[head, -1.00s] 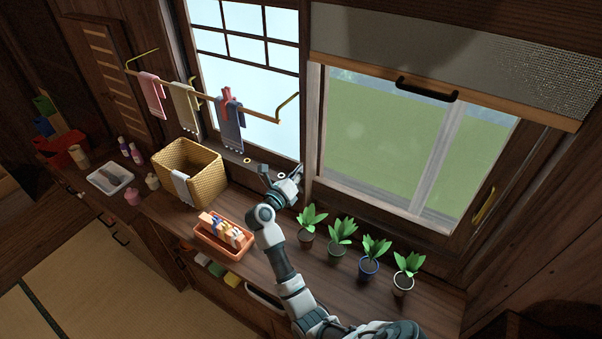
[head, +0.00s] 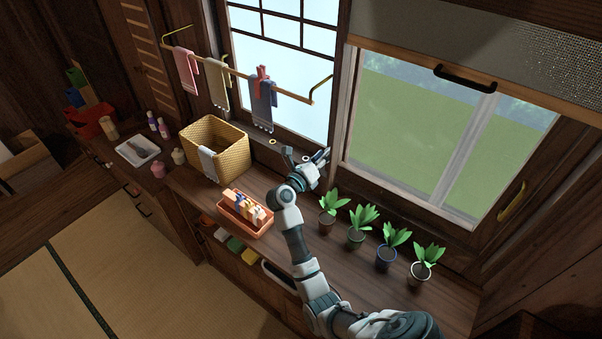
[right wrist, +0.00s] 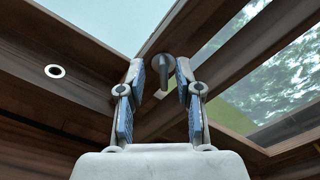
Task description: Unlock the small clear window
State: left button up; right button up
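The clear window (head: 425,140) has a wooden frame and looks out on green, to the right of a frosted paned window (head: 285,70). My right gripper (head: 308,158) is open and empty at the post between the two windows, low down by the sill. In the right wrist view a dark knob-like lever (right wrist: 167,72) on the wooden frame shows between the spread fingers of my right gripper (right wrist: 160,78). Whether the fingers touch it I cannot tell. The lever is not discernible in the head view. My left gripper is out of view.
Several potted plants (head: 357,225) stand on the counter right of my arm. An orange tray (head: 240,222) and a wicker basket (head: 228,150) are to its left. A towel rail (head: 240,75) juts out above. A half-lowered blind (head: 465,45) covers the window's top.

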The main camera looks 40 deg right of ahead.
jog(key=n+p, duration=0.1)
jog(key=n, duration=0.1)
jog(key=d+n+p, duration=0.1)
jog(key=n+p, duration=0.1)
jog(key=shift+d+r+n+p, duration=0.2)
jog(key=shift+n+p, duration=0.1)
jog(key=shift+n, duration=0.1)
jog(key=s+a+n+t+h+p, duration=0.15)
jog(key=a+n+t, duration=0.7)
jog(key=a, duration=1.15)
jog(key=a+f+n+t+y, duration=0.2)
jog(key=a+f+n+y, duration=0.4)
jog(key=f+n+y, duration=0.3)
jog(key=a+f+n+t+y+p, duration=0.1)
jog(key=a+f+n+t+y, duration=0.2)
jog(key=a+f+n+y, duration=0.4)
jog(key=shift+a+f+n+y, duration=0.3)
jog(key=shift+f+n+y, duration=1.65)
jog(key=shift+n, duration=1.7)
jog(key=shift+w+f+h, duration=0.15)
jog(key=shift+f+h, duration=0.1)
jog(key=shift+h, duration=0.05)
